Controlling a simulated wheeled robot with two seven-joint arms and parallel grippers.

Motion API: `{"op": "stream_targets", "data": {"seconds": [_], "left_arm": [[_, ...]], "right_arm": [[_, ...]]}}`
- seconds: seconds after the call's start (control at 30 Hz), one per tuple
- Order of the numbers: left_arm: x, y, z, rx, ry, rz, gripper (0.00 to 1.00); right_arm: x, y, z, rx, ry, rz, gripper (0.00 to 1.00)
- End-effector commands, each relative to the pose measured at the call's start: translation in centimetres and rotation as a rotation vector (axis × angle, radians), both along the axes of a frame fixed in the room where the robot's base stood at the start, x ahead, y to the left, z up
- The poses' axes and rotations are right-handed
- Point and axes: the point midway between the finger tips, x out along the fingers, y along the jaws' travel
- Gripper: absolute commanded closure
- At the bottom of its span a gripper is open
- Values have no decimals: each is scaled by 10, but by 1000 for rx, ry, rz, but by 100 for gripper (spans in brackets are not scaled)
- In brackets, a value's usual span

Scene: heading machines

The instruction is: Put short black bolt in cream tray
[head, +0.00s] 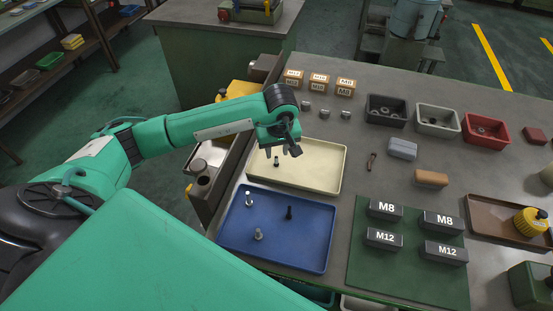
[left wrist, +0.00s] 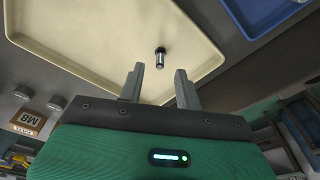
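The cream tray (head: 318,178) lies on the bench, and it also fills the upper part of the left wrist view (left wrist: 90,45). A short black bolt (head: 276,161) stands in the tray near its left side; in the left wrist view the bolt (left wrist: 160,58) appears dark with a shiny end. My left gripper (head: 282,152) is over the tray. In the left wrist view its fingers (left wrist: 160,82) are apart and empty, with the bolt just beyond the tips, not touching them. My right gripper is out of view.
A blue tray (head: 310,250) in front holds a dark bolt (head: 289,212) and two lighter ones. Black (head: 386,119), grey (head: 438,130) and red (head: 486,142) bins stand at the back right. A green mat (head: 360,270) carries M8 and M12 blocks.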

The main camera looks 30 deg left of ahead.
Motion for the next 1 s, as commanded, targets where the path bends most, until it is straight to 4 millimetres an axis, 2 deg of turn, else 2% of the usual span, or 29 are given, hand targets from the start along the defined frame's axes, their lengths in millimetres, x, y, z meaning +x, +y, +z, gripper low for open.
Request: {"op": "stream_targets", "data": {"seconds": [0.03,0.1,0.3,0.4,0.6,1.0], "left_arm": [[0,-1,8,0,-7,-3,66],[-2,-3,23,1,-6,-2,66],[-5,-6,56,1,-4,0,66],[-7,-7,66,0,-3,-1,66],[-8,-8,75,0,0,0,66],[-8,-8,75,1,1,0,66]], "right_arm": [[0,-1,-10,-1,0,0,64],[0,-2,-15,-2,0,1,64],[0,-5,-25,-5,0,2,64],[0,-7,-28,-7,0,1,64],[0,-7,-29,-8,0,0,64],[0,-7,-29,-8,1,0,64]]}}
